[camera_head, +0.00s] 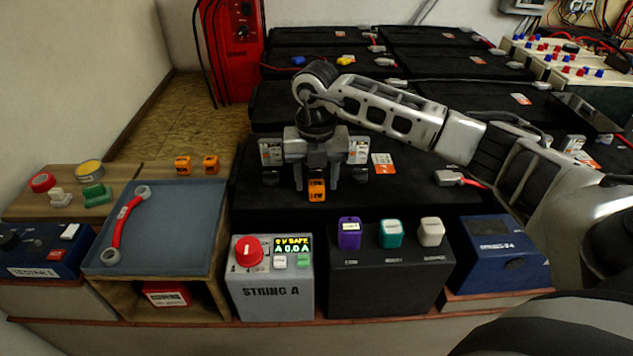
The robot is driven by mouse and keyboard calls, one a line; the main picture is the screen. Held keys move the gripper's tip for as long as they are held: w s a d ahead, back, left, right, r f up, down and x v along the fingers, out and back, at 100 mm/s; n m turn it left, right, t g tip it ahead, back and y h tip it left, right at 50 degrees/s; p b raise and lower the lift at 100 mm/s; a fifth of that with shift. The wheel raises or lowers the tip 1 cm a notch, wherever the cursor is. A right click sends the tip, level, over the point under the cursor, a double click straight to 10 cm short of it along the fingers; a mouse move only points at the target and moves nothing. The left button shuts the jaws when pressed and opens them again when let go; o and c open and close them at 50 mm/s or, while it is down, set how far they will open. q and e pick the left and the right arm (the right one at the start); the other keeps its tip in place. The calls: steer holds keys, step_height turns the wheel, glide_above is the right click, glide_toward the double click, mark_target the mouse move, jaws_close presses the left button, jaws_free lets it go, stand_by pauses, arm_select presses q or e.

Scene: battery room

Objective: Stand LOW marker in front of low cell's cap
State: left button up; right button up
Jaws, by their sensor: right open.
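An orange marker reading LOW (317,190) stands on the front part of a black battery block. My right gripper (316,184) comes down over it from above, with one finger on each side. The fingers are open, and the marker shows between them; whether either finger touches it cannot be told. A dark cap (270,178) sits to the left of the gripper and another dark cap (360,173) to the right. Anything directly behind the marker is hidden by the gripper. I cannot tell which cap belongs to the low cell. My left gripper is not in view.
Two more orange markers (183,165) stand on the wooden shelf at left. A blue tray (185,215) holds a red-handled link. In front stand the grey STRING A box (272,295) and a black box (385,285) with purple, teal and white knobs. More black batteries lie behind.

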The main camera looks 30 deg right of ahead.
mark_target(316, 183)
step_height(316, 183, up, 10)
steer(key=s+a+f+n+g+y, duration=0.1)
steer(key=s+a+f+n+y, duration=0.2)
steer(key=a, duration=0.6)
steer(key=s+a+f+n+g+y, duration=0.1)
steer(key=s+a+f+y, duration=0.3)
steer(key=a, duration=0.6)
steer(key=s+a+r+m+t+y, duration=0.45)
steer(key=a+r+y, duration=0.5)
steer(key=y, duration=0.45)
steer(key=w+d+f+m+t+h, duration=0.2)
steer(key=d+f+m+t+h, duration=0.15)
steer(key=m+t+h, duration=0.4)
steer(key=w+d+f+m+t+h, duration=0.1)
steer(key=d+f+m+t+h, duration=0.25)
steer(key=m+t, duration=0.7)
arm_select(q)
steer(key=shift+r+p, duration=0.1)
steer(key=shift+p, duration=0.3)
arm_select(e)
steer(key=s+d+f+m+g+h, duration=0.2)
steer(key=s+f+m+g+h, duration=0.1)
steer(key=f, duration=0.3)
steer(key=s+d+f+m+g+h, duration=0.3)
steer(key=s+f+m+g, duration=0.3)
steer(key=f, duration=0.1)
steer(key=shift+s, duration=0.25)
